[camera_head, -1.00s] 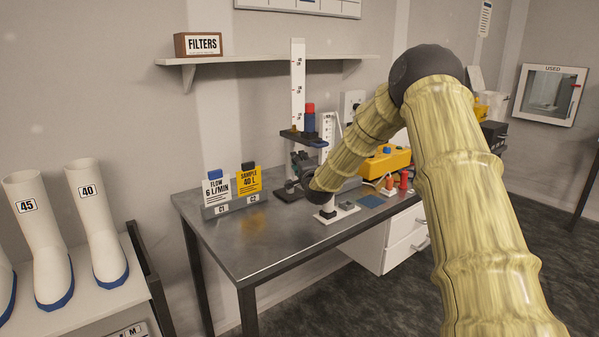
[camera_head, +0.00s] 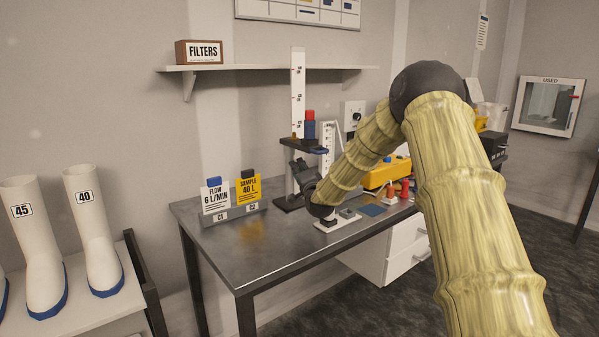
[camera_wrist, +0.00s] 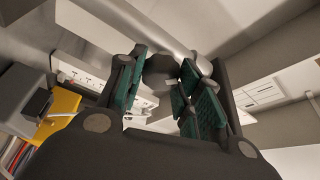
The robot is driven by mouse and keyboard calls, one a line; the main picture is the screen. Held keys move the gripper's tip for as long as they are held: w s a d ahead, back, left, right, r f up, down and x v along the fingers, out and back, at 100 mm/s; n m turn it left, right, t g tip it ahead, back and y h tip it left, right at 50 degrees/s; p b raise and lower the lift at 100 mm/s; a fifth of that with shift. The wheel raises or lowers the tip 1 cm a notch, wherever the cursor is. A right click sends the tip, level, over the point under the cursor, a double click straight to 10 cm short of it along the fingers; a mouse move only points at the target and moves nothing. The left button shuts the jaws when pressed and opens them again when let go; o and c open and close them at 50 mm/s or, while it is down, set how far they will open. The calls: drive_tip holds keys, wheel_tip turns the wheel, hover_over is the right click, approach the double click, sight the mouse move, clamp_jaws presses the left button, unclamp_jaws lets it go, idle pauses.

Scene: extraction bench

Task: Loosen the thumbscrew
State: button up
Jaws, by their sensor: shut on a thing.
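My gripper (camera_head: 301,172) is dark, with its fingers toward a dark upright stand on the bench. In the wrist view its green-padded fingers (camera_wrist: 158,88) are closed in on a dark round knob (camera_wrist: 160,66), which appears to be the thumbscrew. A grey metal post (camera_wrist: 165,38) runs close behind the knob. In the head view the knob is hidden by my gripper and wrist. The stand carries a tall white scale (camera_head: 298,90) and a dark platform (camera_head: 301,146) with a red-and-blue item (camera_head: 309,124) on it.
The steel bench (camera_head: 255,268) is clear at its front left. A shelf (camera_head: 265,68) hangs above.

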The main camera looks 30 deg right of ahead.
drive_tip(key=o, duration=1)
drive_tip(key=shift+f, duration=0.1)
drive_tip(key=v, duration=1.2)
